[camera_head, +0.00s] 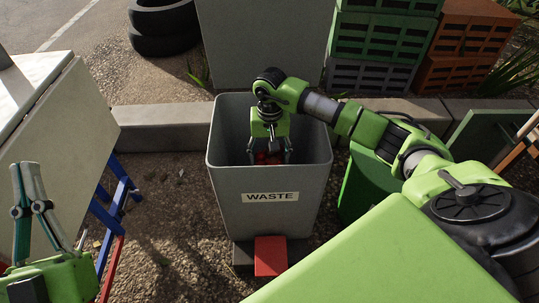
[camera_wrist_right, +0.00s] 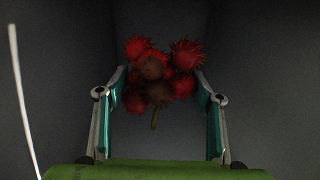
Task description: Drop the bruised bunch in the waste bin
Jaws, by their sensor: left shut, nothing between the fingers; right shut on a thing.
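The grey waste bin (camera_head: 268,222), labelled WASTE, stands upright with its top open. My right gripper (camera_head: 269,158) reaches down inside the bin's mouth, shut on the bruised bunch (camera_head: 264,159). In the right wrist view the bunch (camera_wrist_right: 153,68) is a cluster of red, spiny fruits with brown ones in the middle and a short stem. It sits between the teal finger pads of my right gripper (camera_wrist_right: 160,85), with dark grey bin walls around it. The bin's bottom is too dark to make out. My left gripper (camera_head: 27,166) is shut and empty at the far left, fingers pointing up.
A pale table or panel (camera_head: 70,150) on blue and red legs stands left of the bin. A red pedal (camera_head: 270,256) is at the bin's foot. A concrete kerb (camera_head: 160,127), a grey panel (camera_head: 262,40), tyres (camera_head: 166,25) and stacked crates (camera_head: 378,40) are behind.

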